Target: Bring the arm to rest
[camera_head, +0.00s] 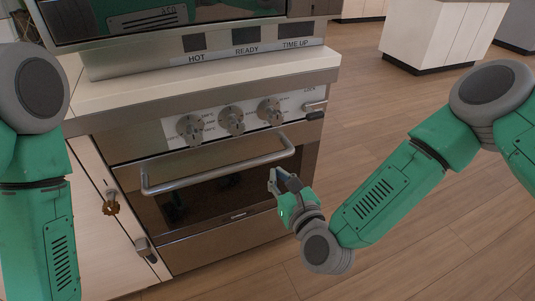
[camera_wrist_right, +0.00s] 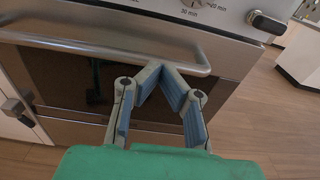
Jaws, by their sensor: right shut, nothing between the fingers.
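My right gripper (camera_head: 281,178) is in front of the oven door, close to the right end of the oven handle (camera_head: 218,171). In the right wrist view its fingers (camera_wrist_right: 161,70) come together at the tips, just below the handle bar (camera_wrist_right: 105,47), with nothing between them. Whether the fingers touch the handle I cannot tell. My right arm (camera_head: 385,195) reaches in from the right side, bent at the elbow. My left arm (camera_head: 58,235) hangs down at the left edge, and its gripper is out of the picture.
The oven (camera_head: 225,205) has its door shut and several knobs (camera_head: 231,121) above the handle. A worktop (camera_head: 200,82) carries a panel marked HOT, READY and TIME UP. A cabinet latch (camera_head: 111,200) is at left. The wooden floor (camera_head: 400,110) is clear at right, before a white island (camera_head: 440,30).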

